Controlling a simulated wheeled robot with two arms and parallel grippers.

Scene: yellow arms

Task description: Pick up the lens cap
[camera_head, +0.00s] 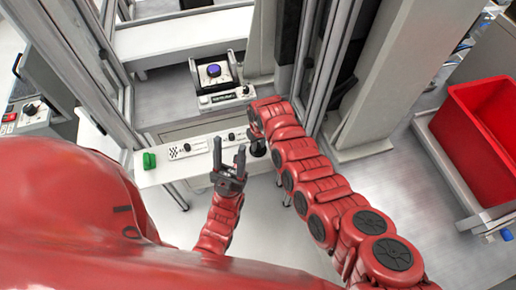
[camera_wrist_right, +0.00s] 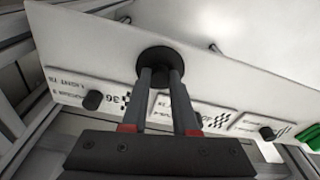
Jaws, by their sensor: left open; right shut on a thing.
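A round black lens cap (camera_wrist_right: 163,56) shows at the fingertips of my right gripper (camera_wrist_right: 160,72) in the right wrist view. The gripper is shut on it, close to the labelled white ledge (camera_wrist_right: 215,65). In the head view my right gripper (camera_head: 258,149) is a small dark shape at the ledge's right end, and the cap cannot be told apart there. My left gripper (camera_head: 229,148) is open and empty, with fingers pointing up in the picture, just in front of the ledge.
Small black knobs (camera_head: 187,148) and a green block (camera_head: 149,160) sit along the ledge. Behind it stands a device with a purple round top (camera_head: 214,71). Metal frame posts (camera_head: 318,65) rise beside my right arm. A red bin (camera_head: 490,125) stands at the right.

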